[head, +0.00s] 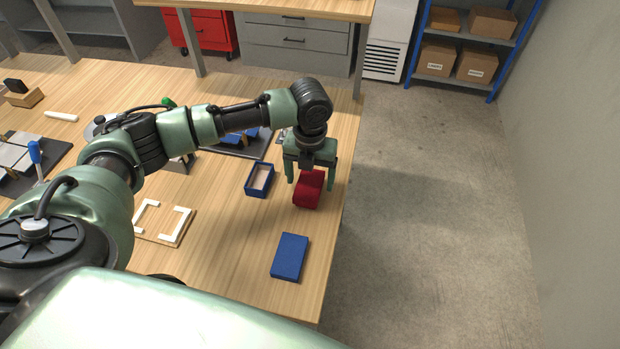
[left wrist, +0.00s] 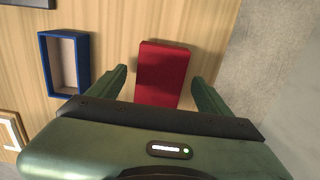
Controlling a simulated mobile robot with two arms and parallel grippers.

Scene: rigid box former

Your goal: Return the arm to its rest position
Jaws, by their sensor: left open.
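My left gripper (head: 311,172) hangs over the right edge of the wooden table, pointing down, with its fingers apart. A red block (head: 307,190) lies on the table below and between the fingers. In the left wrist view the red block (left wrist: 163,73) sits between the two open fingertips (left wrist: 160,82), with a gap on each side. My left arm stretches across the table from the left. My right gripper is not in view.
An open blue box (head: 260,180) stands left of the red block. A flat blue lid-like piece (head: 290,257) lies nearer. A wooden board with white corner pieces (head: 163,223) lies to the left. Bare floor is right of the table; shelves (head: 470,38) stand behind.

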